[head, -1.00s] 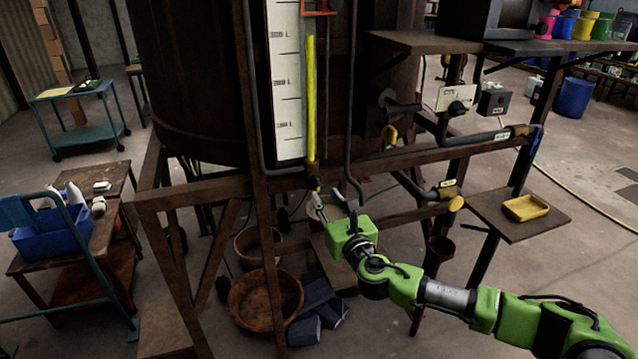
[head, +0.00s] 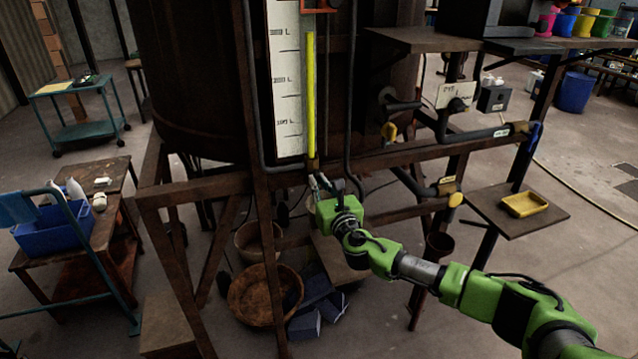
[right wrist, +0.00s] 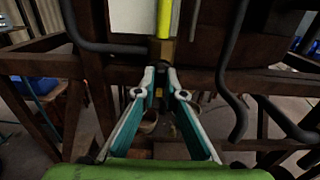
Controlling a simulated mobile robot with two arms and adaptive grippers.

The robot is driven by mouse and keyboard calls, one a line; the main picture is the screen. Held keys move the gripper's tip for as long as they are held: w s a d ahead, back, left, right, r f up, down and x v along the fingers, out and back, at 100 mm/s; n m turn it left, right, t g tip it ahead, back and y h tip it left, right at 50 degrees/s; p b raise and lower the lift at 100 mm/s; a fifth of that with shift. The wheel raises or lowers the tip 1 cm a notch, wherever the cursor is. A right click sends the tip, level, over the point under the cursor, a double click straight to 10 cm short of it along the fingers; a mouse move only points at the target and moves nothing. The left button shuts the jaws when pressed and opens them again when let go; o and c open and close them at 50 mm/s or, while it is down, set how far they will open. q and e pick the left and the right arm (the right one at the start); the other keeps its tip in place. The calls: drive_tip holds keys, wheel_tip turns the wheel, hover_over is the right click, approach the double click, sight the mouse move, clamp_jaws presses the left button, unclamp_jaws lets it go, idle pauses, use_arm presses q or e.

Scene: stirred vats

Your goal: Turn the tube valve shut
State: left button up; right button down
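The tube valve (head: 312,165) is a small brownish-brass block at the foot of the yellow sight tube (head: 311,100), beside the white scale. It also shows in the right wrist view (right wrist: 161,50), straight ahead of the fingers. My right gripper (head: 321,181) is just below the valve, pointing up at it. In the right wrist view its two fingers (right wrist: 161,76) lean together, with a narrow gap between the tips. A small dark piece with a yellow mark shows in that gap. I cannot tell whether the fingers touch it. My left gripper is not in view.
A rusty frame beam (head: 215,189) crosses close behind the gripper. A grey bent pipe (right wrist: 229,80) hangs to the right of the fingers. A round basket (head: 262,300) and blue blocks lie below. A shelf with a yellow tray (head: 525,204) is at right.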

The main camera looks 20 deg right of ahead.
idle(0.4)
drive_tip(key=m+b, duration=0.3)
drive_tip(key=m, duration=0.5)
drive_tip(key=shift+d+f+b, duration=0.15)
drive_tip(key=shift+b, duration=0.2)
drive_tip(key=shift+f+m+b, duration=0.1)
drive_tip(key=shift+m+b, duration=0.85)
drive_tip(key=shift+m, duration=4.05)
drive_tip(key=shift+d, duration=0.1)
drive_tip(key=c, duration=2.1)
unclamp_jaws()
drive_tip(key=shift+s, duration=0.1)
